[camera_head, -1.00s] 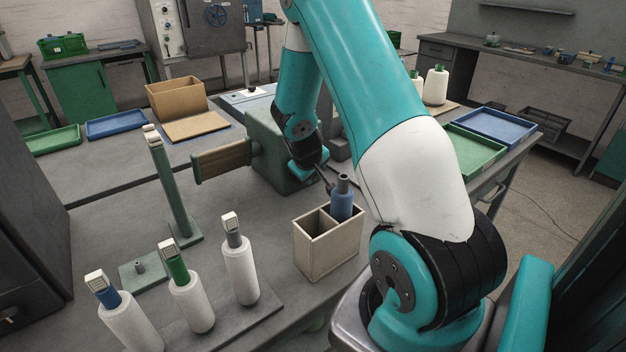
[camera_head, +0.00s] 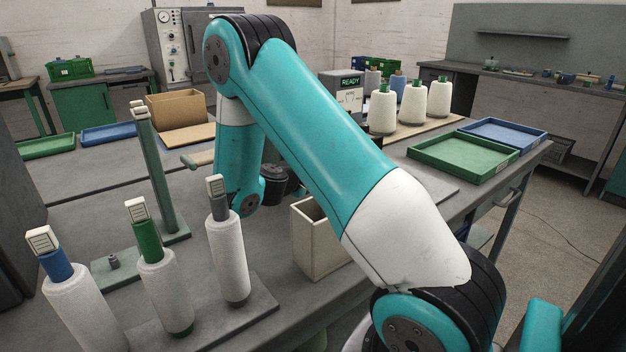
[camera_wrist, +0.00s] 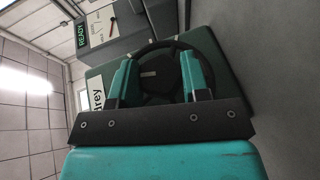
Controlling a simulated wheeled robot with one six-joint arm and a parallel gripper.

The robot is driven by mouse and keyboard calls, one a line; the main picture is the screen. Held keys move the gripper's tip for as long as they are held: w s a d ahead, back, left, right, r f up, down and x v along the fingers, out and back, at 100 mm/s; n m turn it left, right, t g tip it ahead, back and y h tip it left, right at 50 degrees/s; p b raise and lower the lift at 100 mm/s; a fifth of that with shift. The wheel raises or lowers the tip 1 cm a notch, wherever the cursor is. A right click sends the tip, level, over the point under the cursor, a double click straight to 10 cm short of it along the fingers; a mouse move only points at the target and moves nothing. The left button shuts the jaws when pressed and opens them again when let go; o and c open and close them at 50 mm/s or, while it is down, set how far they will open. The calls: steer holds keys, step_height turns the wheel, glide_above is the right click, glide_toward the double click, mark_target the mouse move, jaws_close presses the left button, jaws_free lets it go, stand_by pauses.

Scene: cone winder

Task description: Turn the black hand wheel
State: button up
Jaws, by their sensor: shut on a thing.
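The black hand wheel (camera_wrist: 165,44) shows in the wrist view as a dark ring with spokes, in front of a dark green housing (camera_wrist: 99,73). My gripper (camera_wrist: 158,62) reaches to it with its two teal fingers standing apart, one on each side of the wheel's middle. The fingers are shut on the wheel; the exact contact is dark and hard to make out. In the head view my arm hides the wheel and my fingers.
A beige divided box (camera_head: 318,245) stands beside my arm. White cones on tubes (camera_head: 227,258) stand at the front left, near a green post (camera_head: 165,175). A grey unit reading READY (camera_head: 349,92), more cones (camera_head: 411,102) and a green tray (camera_head: 462,155) are behind.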

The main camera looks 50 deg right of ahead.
steer(key=shift+f+h+b, duration=0.2)
steer(key=shift+h+b, duration=0.2)
steer(key=shift+b, duration=0.15)
steer(key=shift+r+n, duration=0.15)
steer(key=shift+n, duration=0.15)
steer(key=o, duration=0.9)
step_height(320, 180, up, 20)
steer(key=p, duration=0.3)
